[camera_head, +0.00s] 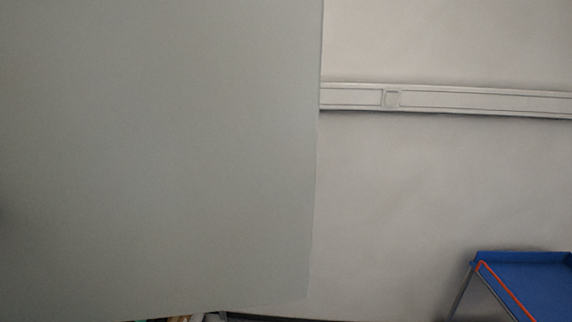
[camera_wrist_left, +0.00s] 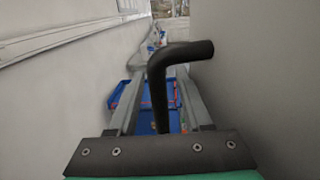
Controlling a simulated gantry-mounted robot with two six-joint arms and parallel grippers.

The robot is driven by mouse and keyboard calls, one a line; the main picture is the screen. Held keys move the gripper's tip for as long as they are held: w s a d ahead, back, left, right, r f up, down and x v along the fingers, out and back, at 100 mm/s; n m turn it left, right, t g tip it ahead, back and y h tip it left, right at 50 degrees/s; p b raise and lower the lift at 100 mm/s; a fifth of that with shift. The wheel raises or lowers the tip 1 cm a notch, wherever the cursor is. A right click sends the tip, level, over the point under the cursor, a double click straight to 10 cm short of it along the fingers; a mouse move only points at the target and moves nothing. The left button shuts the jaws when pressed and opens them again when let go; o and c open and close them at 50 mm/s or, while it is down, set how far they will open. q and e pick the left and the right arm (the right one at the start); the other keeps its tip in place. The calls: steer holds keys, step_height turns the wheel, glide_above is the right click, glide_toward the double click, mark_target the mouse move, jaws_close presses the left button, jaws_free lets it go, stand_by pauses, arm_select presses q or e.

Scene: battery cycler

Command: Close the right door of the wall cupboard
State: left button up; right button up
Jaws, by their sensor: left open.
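A large plain grey panel (camera_head: 160,150), which looks like the cupboard door, fills the left half of the head view. A grey surface, apparently the same door, also stands along the right side of the left wrist view (camera_wrist_left: 265,85). A black bent bar handle (camera_wrist_left: 185,52) reaches out from the side of that surface. My left gripper (camera_wrist_left: 160,84) is open, with one grey finger on each side of the bar. I cannot tell whether either finger touches it. The cupboard's inside and its other door are hidden. My right gripper is not in view.
A pale wall with a white cable duct (camera_head: 450,100) lies right of the door. A blue-topped table or trolley (camera_head: 535,280) with an orange line stands at the lower right. A blue object (camera_wrist_left: 118,92) lies beyond the fingers.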

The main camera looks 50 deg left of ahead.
arm_select(q)
steer(key=shift+w, duration=0.1)
jaws_close()
stand_by(1.4)
